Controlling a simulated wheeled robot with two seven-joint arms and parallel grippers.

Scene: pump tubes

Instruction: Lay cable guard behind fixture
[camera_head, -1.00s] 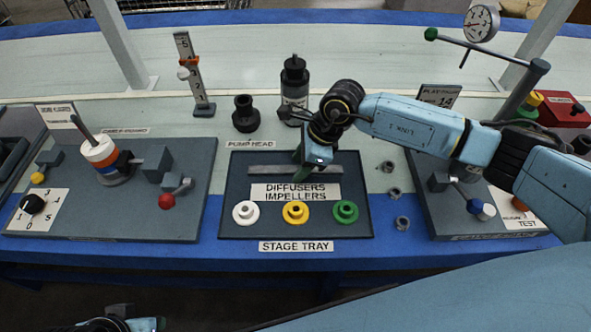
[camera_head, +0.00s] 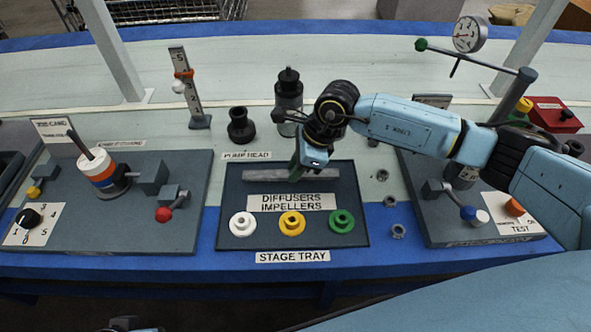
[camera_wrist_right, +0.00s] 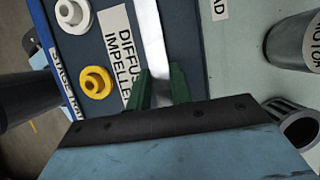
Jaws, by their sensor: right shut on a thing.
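The cable guard appears to be the long grey bar (camera_head: 275,175) along the back of the dark stage tray (camera_head: 228,190). In the right wrist view the bar (camera_wrist_right: 153,40) runs away from between the green fingers. My right gripper (camera_head: 297,168) is shut on the bar, near its middle in the head view. The bar looks slightly above the tray. A fixture with an orange and white cylinder (camera_head: 101,168) stands on the left board. Another fixture (camera_head: 462,178) on the right board is partly hidden by my right arm.
White (camera_head: 242,224), yellow (camera_head: 292,223) and green (camera_head: 342,220) rings sit at the tray front. A black pump part (camera_head: 241,127) and a dark motor cylinder (camera_head: 289,95) stand behind the tray. Nuts (camera_head: 390,201) lie right of it. A scale post (camera_head: 190,90) stands back left.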

